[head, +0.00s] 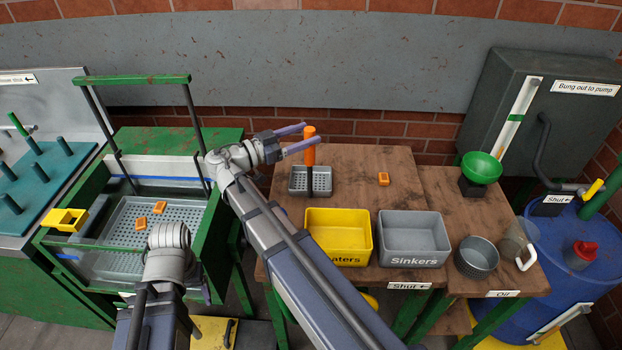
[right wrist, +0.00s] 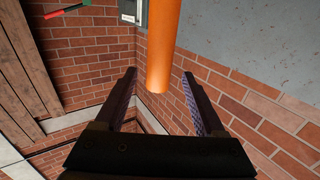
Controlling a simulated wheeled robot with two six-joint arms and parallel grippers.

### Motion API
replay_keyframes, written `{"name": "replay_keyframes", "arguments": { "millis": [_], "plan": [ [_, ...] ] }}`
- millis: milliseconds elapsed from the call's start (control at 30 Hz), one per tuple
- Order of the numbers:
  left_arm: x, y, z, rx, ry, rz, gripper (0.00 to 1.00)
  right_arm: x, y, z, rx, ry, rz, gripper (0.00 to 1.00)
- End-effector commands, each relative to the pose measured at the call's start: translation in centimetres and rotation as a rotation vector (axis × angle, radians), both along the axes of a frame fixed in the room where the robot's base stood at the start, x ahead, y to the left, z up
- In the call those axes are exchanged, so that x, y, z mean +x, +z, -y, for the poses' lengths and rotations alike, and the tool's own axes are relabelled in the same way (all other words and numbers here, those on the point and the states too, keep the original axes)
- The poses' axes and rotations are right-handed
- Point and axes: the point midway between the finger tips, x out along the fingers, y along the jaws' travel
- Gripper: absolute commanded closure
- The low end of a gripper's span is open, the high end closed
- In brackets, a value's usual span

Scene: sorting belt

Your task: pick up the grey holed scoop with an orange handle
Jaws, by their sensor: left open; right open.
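The scoop's grey holed pan (head: 298,182) is low on the brown wooden table, with a dark stem and an upright orange handle (head: 309,156). My right gripper (head: 311,132) is open at the handle's upper part; one finger crosses in front of it. In the right wrist view the orange handle (right wrist: 165,50) shows between the spread fingers (right wrist: 160,76), with a gap on each side. The pan is out of that view. My left gripper (head: 168,285) is open over the left basin, largely hidden behind its own wrist.
A yellow bin (head: 338,218) and a grey "Sinkers" bin (head: 411,224) stand at the table's front. An orange block (head: 383,178) lies behind them. A green funnel (head: 481,166) and a grey cup (head: 476,261) are to the right. The left basin (head: 122,232) holds orange blocks.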

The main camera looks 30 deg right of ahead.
Motion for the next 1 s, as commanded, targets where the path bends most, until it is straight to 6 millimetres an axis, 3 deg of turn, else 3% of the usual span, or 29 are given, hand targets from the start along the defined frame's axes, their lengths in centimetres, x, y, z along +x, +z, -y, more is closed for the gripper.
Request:
{"name": "replay_keyframes", "arguments": {
  "millis": [400, 667, 1000],
  "plan": [
    [0.0, 0.4, 0.0, 0.0, 0.0, 0.0, 0.24, -0.1, 0.4, 4.8, 0.0, -0.002, 0.0, 0.28],
    [0.0, 0.4, 0.0, 0.0, 0.0, 0.0, 0.24, 0.0, 0.4, 5.1, 0.0, 0.0, 0.0, 0.29],
    [0.0, 0.4, 0.0, 0.0, 0.0, 0.0, 0.24, 0.0, 0.4, 5.1, 0.0, 0.0, 0.0, 0.68]
  ]
}}
